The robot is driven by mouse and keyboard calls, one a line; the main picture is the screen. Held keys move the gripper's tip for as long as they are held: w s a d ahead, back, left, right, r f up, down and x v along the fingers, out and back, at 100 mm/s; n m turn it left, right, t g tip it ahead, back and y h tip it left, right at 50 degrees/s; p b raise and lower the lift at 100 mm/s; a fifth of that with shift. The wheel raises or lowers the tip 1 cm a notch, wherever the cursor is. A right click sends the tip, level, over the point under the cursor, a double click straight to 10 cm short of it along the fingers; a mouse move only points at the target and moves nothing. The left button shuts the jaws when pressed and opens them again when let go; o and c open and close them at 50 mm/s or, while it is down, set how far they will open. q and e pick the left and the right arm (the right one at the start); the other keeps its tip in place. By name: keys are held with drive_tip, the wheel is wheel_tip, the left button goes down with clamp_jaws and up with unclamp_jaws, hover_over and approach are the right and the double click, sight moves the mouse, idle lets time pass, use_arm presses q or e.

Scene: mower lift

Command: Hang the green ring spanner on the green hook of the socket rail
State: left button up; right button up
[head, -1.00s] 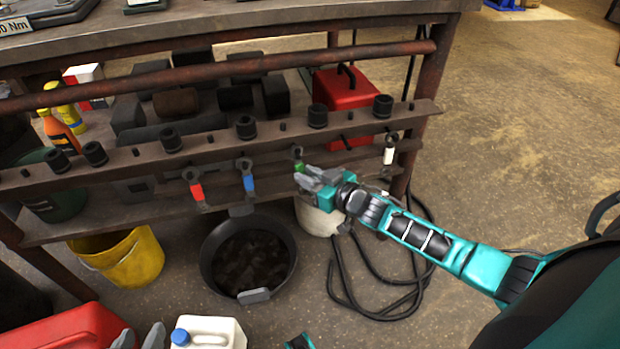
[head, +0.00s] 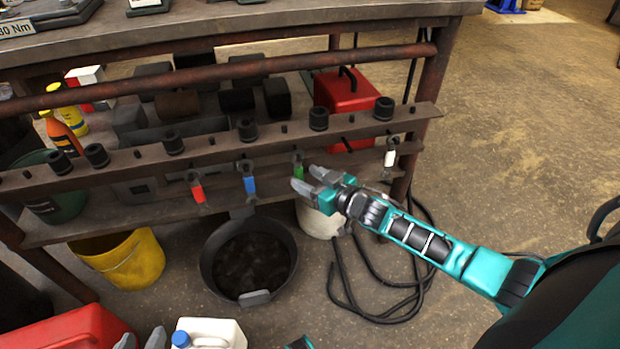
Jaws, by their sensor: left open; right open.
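The green ring spanner (head: 298,167) hangs upright below the socket rail (head: 215,148), in line with the red spanner (head: 197,188), blue spanner (head: 248,179) and white spanner (head: 390,154). Its upper end is at a hook position on the rail; the hook itself is too small to make out. My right gripper (head: 309,180) is open, its fingertips just below and to the right of the green spanner, with nothing seen between them. The spanner's lower end is partly hidden by the fingers. My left gripper (head: 141,340) is open at the bottom edge, low and far from the rail.
Several black sockets stand along the rail's top. A red toolbox (head: 345,95) sits on the shelf behind. A black pan (head: 248,262), yellow bucket (head: 125,262), white bucket (head: 319,222) and black cable (head: 350,290) are on the floor. Open floor lies to the right.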

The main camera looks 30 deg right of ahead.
drive_tip(key=shift+d, duration=0.1)
use_arm(q)
drive_tip(key=r+p, duration=0.1)
drive_tip(key=p, duration=0.1)
drive_tip(key=a+r+p, duration=0.1)
drive_tip(key=p, duration=0.1)
drive_tip(key=shift+s+a+y+p, duration=0.15)
drive_tip(key=shift+a+y+p, duration=0.05)
drive_tip(key=shift+y+p, duration=0.1)
use_arm(e)
drive_tip(key=v, duration=1.3)
